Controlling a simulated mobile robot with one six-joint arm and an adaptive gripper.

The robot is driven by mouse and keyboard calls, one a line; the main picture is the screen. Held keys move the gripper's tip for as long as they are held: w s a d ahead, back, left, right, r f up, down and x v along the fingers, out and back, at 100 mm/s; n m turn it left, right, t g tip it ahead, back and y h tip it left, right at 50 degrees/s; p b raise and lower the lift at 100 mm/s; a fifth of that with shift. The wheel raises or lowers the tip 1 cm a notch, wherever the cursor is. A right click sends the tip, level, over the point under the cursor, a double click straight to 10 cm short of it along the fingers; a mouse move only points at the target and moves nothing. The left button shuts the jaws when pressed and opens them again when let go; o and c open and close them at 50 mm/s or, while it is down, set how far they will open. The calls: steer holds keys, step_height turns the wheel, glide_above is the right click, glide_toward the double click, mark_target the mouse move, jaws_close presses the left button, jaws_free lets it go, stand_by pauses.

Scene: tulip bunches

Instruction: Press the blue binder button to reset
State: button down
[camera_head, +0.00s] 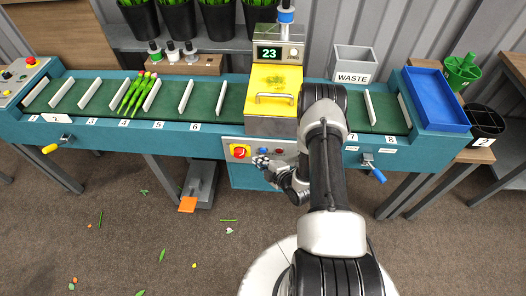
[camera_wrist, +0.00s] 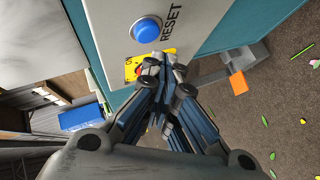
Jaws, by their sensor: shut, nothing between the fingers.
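The blue reset button (camera_wrist: 147,30) is a round domed button on a light panel (camera_wrist: 110,20), beside the printed word RESET. In the head view the same blue button (camera_head: 263,151) sits on the panel under the yellow-covered machine. My gripper (camera_wrist: 166,76) is shut and empty. Its fingertips are below the button in the wrist view and apart from it in the picture. In the head view my gripper (camera_head: 262,162) is just in front of the panel, slightly below the button. The gap in depth is hard to judge.
A red knob on a yellow plate (camera_head: 240,151) is left of the button; my fingertips partly cover it in the wrist view. The yellow cover (camera_head: 272,80) is above. A green conveyor (camera_head: 60,95) carries tulips (camera_head: 133,92). An orange pedal (camera_head: 188,204) is below left.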

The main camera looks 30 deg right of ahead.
steer(key=s+a, duration=0.1)
steer(key=s, duration=0.1)
steer(key=s+a, duration=0.1)
steer(key=shift+s+a+p, duration=0.2)
steer(key=shift+s+p, duration=0.15)
steer(key=shift+p, duration=0.05)
stand_by(0.5)
